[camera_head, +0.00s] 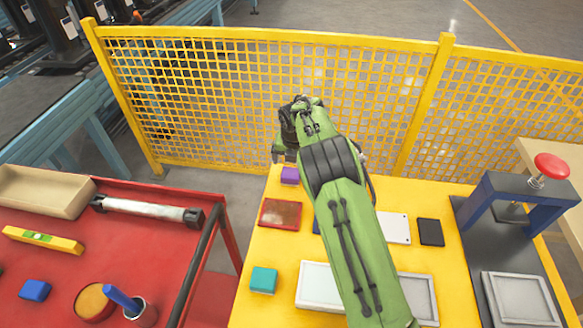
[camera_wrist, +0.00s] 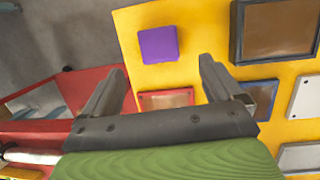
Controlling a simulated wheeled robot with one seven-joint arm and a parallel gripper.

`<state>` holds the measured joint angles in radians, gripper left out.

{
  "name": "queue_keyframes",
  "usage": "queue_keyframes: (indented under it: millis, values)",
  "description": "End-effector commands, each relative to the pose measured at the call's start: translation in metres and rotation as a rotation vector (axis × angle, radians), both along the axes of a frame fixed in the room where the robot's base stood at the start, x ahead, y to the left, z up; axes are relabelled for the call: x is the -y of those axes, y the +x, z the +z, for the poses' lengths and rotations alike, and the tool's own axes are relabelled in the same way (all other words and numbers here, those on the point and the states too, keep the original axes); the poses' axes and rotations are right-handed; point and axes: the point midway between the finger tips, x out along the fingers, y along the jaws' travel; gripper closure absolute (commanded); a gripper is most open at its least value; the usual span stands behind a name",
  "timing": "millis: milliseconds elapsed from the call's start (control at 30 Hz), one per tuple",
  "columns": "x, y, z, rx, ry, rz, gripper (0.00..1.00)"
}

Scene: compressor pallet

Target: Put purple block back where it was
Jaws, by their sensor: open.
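The purple block (camera_head: 290,175) sits on the yellow table (camera_head: 243,308) near its far left edge. In the wrist view the purple block (camera_wrist: 158,45) lies on bare yellow surface, beyond the fingertips and roughly midway across the gap between them. My gripper (camera_wrist: 160,82) is open, with nothing between its two fingers. In the head view my gripper (camera_head: 284,154) is over the table's far edge, just behind and above the block, partly hidden by my green arm. I see no contact between fingers and block.
A red-framed tray (camera_head: 281,214) lies in front of the block, with a teal block (camera_head: 263,280) nearer. White trays and a dark pad (camera_head: 430,232) lie to the right, partly behind my arm. A yellow mesh fence (camera_head: 270,95) stands behind. A red cart (camera_head: 60,285) stands left.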

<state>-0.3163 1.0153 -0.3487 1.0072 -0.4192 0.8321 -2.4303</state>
Motion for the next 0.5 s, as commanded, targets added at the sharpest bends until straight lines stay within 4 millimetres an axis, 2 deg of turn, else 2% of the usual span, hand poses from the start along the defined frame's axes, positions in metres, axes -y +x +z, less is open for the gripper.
queue_keyframes:
  millis: [33, 133, 233, 433, 500]
  values:
    - [0.000, -0.003, 0.013, 0.002, 0.001, 0.000, 0.07]
    - [0.000, -0.007, 0.028, 0.001, 0.000, 0.000, 0.07]
    - [0.001, -0.010, 0.036, 0.000, 0.000, -0.001, 0.07]
    - [0.001, -0.011, 0.038, 0.000, 0.002, -0.007, 0.07]
    - [0.006, -0.013, 0.051, 0.006, 0.025, -0.068, 0.07]
